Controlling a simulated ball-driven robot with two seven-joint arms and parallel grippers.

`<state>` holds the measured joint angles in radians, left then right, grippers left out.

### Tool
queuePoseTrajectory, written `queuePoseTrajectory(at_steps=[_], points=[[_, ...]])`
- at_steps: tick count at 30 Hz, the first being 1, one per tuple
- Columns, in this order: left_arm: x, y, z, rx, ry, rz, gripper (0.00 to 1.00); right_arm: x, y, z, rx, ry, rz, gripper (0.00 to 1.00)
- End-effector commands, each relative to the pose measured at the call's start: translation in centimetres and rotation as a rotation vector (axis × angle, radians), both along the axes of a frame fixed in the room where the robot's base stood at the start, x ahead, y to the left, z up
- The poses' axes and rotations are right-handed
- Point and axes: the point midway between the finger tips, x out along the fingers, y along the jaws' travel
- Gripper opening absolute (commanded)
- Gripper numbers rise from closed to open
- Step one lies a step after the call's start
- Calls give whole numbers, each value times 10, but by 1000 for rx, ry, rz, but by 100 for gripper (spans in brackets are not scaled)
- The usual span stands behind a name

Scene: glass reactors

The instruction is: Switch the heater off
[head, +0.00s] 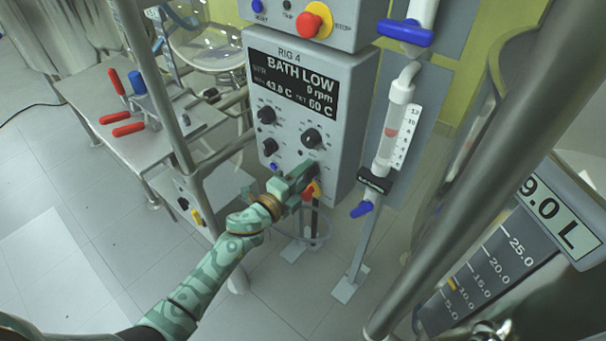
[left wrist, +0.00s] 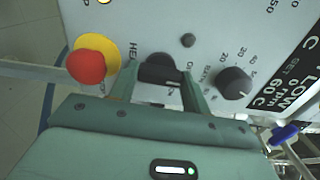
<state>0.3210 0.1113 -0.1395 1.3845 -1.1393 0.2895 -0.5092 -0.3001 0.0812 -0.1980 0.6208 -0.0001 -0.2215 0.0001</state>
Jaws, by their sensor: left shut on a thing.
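The grey control box (head: 345,100) labelled RIG 4 stands in the middle of the head view. Its display (head: 293,79) reads BATH LOW, 0 rpm, with 60 C below. My left gripper (head: 311,178) is at the lower right of the box's front. In the left wrist view its fingers (left wrist: 164,82) are shut on a black knob (left wrist: 158,68), the heater switch, beside a partly hidden label beginning HE. The fingers cover part of its markings, so I cannot tell which way it points. My right gripper is not in view.
A red button on a yellow ring (left wrist: 88,66) is close beside the left fingers. A numbered dial (left wrist: 234,84) is on their other side. A clear tube with a blue-handled valve (head: 362,208) stands right of the box. A steel post (head: 450,180) is farther right.

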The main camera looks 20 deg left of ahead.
Motion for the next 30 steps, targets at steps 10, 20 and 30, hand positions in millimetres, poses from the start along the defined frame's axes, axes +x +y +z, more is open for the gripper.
queuePoseTrajectory(at_steps=[10,20,30], points=[[0,1,-1,-57,23,1,24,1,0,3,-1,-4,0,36],[0,1,-2,-59,25,2,24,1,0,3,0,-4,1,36],[0,0,-1,-58,22,1,69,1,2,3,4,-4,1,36]])
